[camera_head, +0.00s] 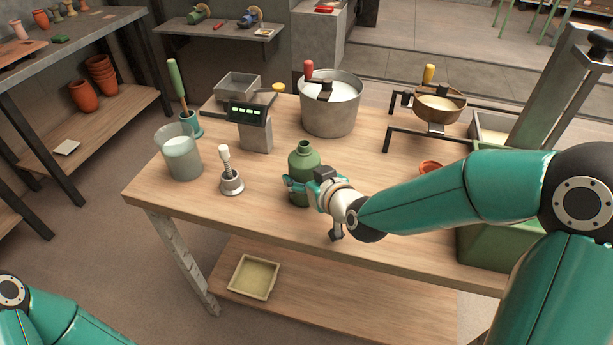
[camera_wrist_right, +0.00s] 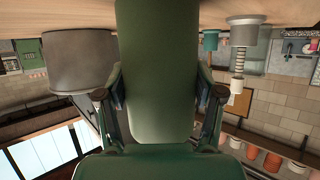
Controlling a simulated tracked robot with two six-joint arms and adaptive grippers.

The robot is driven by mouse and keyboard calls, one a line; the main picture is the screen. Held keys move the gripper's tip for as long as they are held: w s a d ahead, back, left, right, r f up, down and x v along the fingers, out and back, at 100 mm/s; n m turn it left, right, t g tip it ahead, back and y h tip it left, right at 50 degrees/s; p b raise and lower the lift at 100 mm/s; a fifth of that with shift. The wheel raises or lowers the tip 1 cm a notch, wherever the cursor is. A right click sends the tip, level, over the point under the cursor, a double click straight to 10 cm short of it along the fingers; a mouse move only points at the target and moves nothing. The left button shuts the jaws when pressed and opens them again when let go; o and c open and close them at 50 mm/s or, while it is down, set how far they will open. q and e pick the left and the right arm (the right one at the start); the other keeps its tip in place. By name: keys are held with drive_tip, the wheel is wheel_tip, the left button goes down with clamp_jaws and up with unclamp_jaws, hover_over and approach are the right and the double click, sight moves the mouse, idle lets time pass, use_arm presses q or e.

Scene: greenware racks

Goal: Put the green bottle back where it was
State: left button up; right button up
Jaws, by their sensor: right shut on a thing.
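The green bottle (camera_head: 304,162) stands upright at the front middle of the wooden table (camera_head: 262,222). I cannot tell whether its base touches the tabletop. My right gripper (camera_head: 304,184) is shut on the bottle's body, reaching in from the right. In the right wrist view the bottle (camera_wrist_right: 158,70) fills the middle, with a finger on each side of it. The gripper hides part of the bottle's lower right side. My left gripper is out of view; only part of my left arm shows at the lower left.
A plunger-like tool (camera_head: 231,182) and a glass beaker (camera_head: 180,155) stand left of the bottle. A scale (camera_head: 254,132) and a metal pot (camera_head: 330,112) stand behind it. A terracotta bowl (camera_head: 431,167) and a bowl on a stand (camera_head: 440,107) are to the right.

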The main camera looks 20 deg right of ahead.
drive_tip(key=shift+s, duration=0.1)
drive_tip(key=shift+f, duration=0.1)
drive_tip(key=o, duration=1.3)
drive_tip(key=shift+r, duration=0.2)
drive_tip(key=shift+s+r, duration=0.1)
drive_tip(key=shift+s, duration=0.2)
drive_tip(key=shift+b+v, duration=0.75)
drive_tip(key=shift+v, duration=4.95)
